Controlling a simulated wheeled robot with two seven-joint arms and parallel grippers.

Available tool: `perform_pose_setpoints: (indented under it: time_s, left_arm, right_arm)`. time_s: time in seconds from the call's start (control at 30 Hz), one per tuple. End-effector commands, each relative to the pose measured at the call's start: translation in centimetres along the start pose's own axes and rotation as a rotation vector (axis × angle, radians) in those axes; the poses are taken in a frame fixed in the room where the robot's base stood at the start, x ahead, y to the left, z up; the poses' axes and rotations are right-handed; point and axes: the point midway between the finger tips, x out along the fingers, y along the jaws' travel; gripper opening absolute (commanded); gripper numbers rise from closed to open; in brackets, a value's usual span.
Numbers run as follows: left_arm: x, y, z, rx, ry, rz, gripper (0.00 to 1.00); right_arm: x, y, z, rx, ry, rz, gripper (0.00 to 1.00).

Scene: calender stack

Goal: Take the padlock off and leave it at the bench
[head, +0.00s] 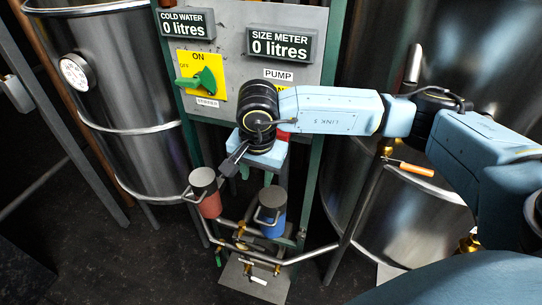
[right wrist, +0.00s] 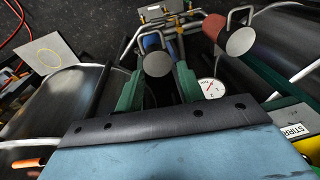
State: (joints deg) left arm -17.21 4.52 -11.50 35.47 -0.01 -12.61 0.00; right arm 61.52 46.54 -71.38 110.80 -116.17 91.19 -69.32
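I cannot make out the padlock for certain in either view. A small red piece (head: 284,135) shows just behind my right wrist, below the PUMP label (head: 278,74); most of it is hidden and I cannot tell what it is. My right gripper (head: 256,174) points down in front of the panel's lower part. Its green fingers (right wrist: 160,84) stand apart in the right wrist view, with nothing held between them. My left gripper is in neither view. I cannot identify the bench.
The grey control panel (head: 228,55) carries a green switch (head: 203,82) on a yellow plate. A red canister (head: 208,203) and a blue canister (head: 271,221) with metal loops stand below, above pipes. Steel tanks (head: 130,80) flank the panel. Dark floor (head: 120,260) is open at lower left.

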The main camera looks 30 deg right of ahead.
Motion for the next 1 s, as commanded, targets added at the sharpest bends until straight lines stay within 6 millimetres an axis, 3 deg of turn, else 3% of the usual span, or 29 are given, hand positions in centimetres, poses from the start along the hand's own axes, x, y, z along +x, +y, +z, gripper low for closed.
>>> perform_pose_setpoints:
  time_s: [0.07, 0.2, 0.63, 1.0]
  left_arm:
    - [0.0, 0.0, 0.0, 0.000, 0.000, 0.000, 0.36]
    - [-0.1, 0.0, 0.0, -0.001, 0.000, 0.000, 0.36]
    - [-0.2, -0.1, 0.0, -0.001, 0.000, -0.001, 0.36]
    - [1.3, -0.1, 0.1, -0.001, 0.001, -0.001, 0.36]
  right_arm:
    - [-0.8, 0.9, -2.5, -0.019, 0.097, 0.046, 0.38]
    - [-1.4, 1.8, -4.4, -0.031, 0.170, 0.087, 0.38]
    - [-1.0, 1.8, -8.5, -0.029, 0.173, 0.090, 0.38]
    - [-0.7, 1.7, -11.0, -0.031, 0.171, 0.089, 0.38]
